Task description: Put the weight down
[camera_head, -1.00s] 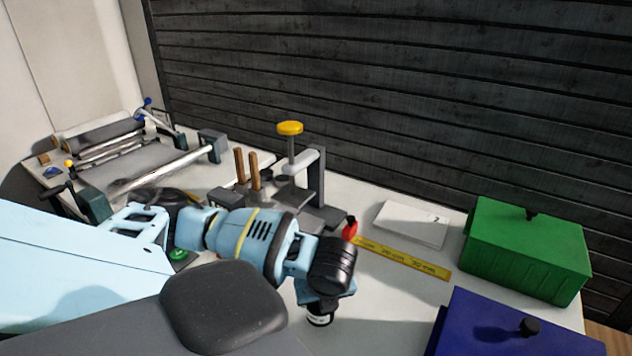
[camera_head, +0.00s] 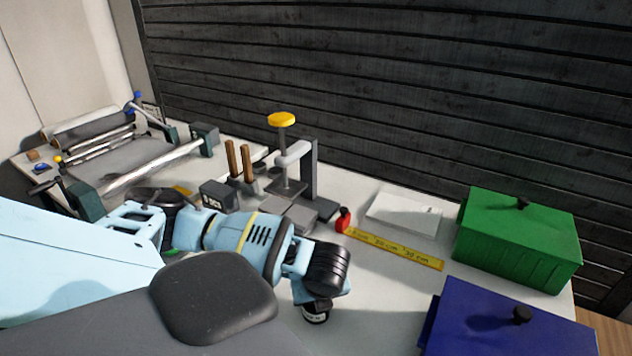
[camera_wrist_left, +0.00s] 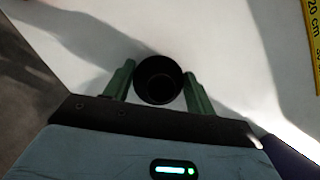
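The weight is a dark round piece with a white band. In the head view the weight (camera_head: 315,314) shows just below my left wrist, over the near part of the table. In the left wrist view it is a black disc (camera_wrist_left: 158,80) between the two green fingers of my left gripper (camera_wrist_left: 159,84). The fingers lie against both its sides. In the head view the gripper is mostly hidden behind the arm. I cannot tell whether the weight's underside touches the table. My right gripper is not in view.
A green box (camera_head: 518,240) and a blue box (camera_head: 505,325) stand at right. A yellow-topped press (camera_head: 311,170) and a roller machine (camera_head: 130,160) stand behind. Bare table (camera_head: 375,295) lies right of the weight.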

